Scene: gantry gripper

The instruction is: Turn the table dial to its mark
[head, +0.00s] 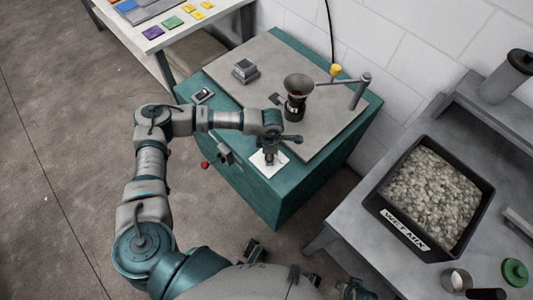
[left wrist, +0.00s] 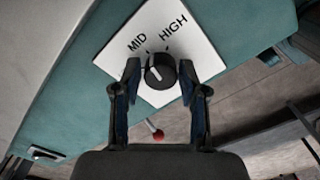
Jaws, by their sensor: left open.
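The dial (left wrist: 161,76) is a round black knob with a white pointer line, on a white square plate (left wrist: 168,17) lettered MID and HIGH. The pointer slants up and left, roughly towards MID. The rest of the plate's lettering is hidden. My left gripper (left wrist: 160,68) is open, with one finger on each side of the knob; I cannot tell whether they touch it. In the head view my left gripper (head: 271,152) is over the white plate (head: 258,160) at the front of the teal cabinet (head: 290,190), covering most of the dial.
A hopper (head: 298,86) and a grey block (head: 245,70) stand on the cabinet top, with a post and arm at the back right. A red-knobbed lever (head: 205,164) sticks out in front. At right, a WET MIX tray (head: 400,231) stands on a grey bench.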

